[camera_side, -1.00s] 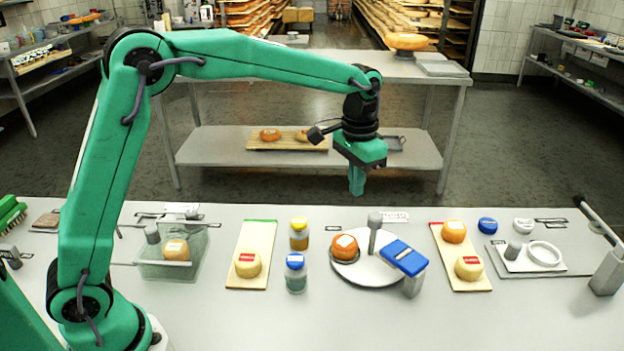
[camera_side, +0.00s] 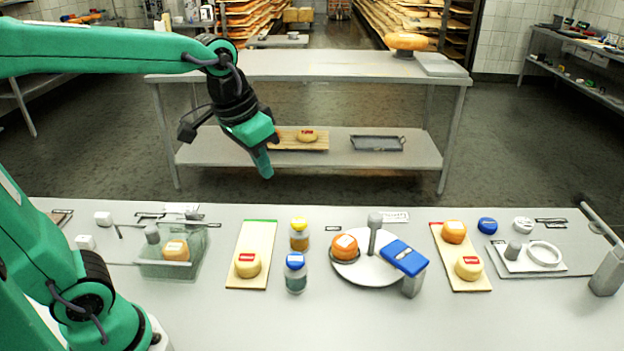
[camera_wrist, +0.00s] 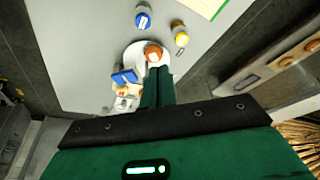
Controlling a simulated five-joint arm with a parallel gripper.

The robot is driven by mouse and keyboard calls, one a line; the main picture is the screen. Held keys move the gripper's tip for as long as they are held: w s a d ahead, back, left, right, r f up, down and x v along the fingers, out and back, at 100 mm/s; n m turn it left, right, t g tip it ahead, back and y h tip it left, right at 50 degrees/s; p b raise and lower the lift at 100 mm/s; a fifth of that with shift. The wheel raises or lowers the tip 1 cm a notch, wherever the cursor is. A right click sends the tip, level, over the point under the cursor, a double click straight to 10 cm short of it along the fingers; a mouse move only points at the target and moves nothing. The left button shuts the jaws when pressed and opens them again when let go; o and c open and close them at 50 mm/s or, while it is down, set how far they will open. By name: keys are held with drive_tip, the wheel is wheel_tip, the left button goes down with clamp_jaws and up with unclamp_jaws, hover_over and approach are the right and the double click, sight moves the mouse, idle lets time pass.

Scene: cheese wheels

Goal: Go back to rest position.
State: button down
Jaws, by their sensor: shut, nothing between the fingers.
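My gripper (camera_side: 263,166) is in the air past the far edge of the work table, left of the middle in the side view. Its green fingers are shut with nothing between them and point down, slightly tilted. In the wrist view my gripper (camera_wrist: 158,82) shows two fingers side by side. Beyond their tips is an orange cheese wheel (camera_wrist: 153,51) on a white round plate (camera_wrist: 133,56). That orange wheel also shows in the side view (camera_side: 345,246), apart from my gripper.
A glass tank (camera_side: 170,262) holds a cheese at left. Boards (camera_side: 253,272) with wheels, jars (camera_side: 296,277) with blue and yellow lids, and a blue-topped block (camera_side: 404,257) stand on the table. A steel shelf table (camera_side: 300,66) stands behind. Air above the worktop is free.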

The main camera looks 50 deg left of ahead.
drive_tip(key=s+a+f+n+t, duration=0.1)
drive_tip(key=s+a+f+t, duration=0.1)
drive_tip(key=s, duration=0.8)
drive_tip(key=shift+s+a+f, duration=0.15)
drive_tip(key=shift+a+f, duration=0.15)
drive_tip(key=shift+f, duration=0.25)
